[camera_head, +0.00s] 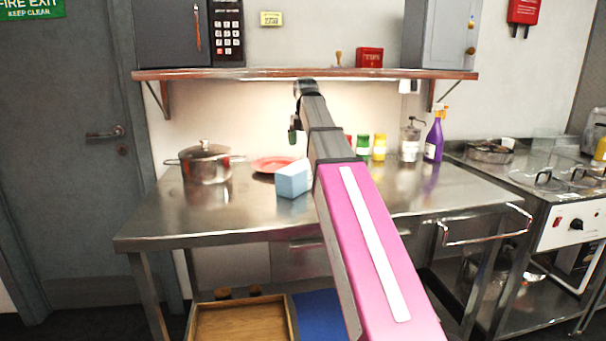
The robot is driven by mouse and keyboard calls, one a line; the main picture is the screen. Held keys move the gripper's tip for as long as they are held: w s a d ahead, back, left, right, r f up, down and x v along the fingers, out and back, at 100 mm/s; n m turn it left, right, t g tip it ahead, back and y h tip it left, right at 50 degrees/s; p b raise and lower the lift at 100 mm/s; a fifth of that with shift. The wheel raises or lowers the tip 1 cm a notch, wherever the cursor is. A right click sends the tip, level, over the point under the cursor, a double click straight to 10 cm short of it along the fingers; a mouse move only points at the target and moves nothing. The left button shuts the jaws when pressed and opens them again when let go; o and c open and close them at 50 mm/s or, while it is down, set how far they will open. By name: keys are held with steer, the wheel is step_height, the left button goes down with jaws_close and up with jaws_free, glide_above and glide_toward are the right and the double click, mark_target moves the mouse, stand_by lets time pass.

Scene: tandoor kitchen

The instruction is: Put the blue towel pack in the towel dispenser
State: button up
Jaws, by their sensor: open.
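The blue towel pack (290,181), a light blue block with a pale end face, rests on the steel table, just left of my arm. My gripper (294,131) is small in view at the far end of the arm. It is open, up and behind the pack, apart from it, below the shelf level; its fingers are partly hidden by the wrist. No towel dispenser can be identified for certain; a grey metal box (424,35) with brass knobs stands on the shelf at right.
The steel table (180,222) holds a lidded pot (205,165), a red plate (270,163), jars and a purple spray bottle (434,138). The wall shelf (240,74) overhangs its back. A fryer (574,232) stands at right. The table's front left is clear.

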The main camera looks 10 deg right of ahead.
mark_target(303, 164)
step_height(303, 164, down, 5)
steer(key=shift+f, duration=0.1)
steer(key=shift+a+f, duration=0.15)
steer(key=shift+f, duration=1.2)
steer(key=shift+a+f, duration=0.15)
steer(key=shift+f, duration=1.2)
steer(key=c, duration=1.1)
steer(key=shift+w+r, duration=0.1)
steer(key=shift+r, duration=0.1)
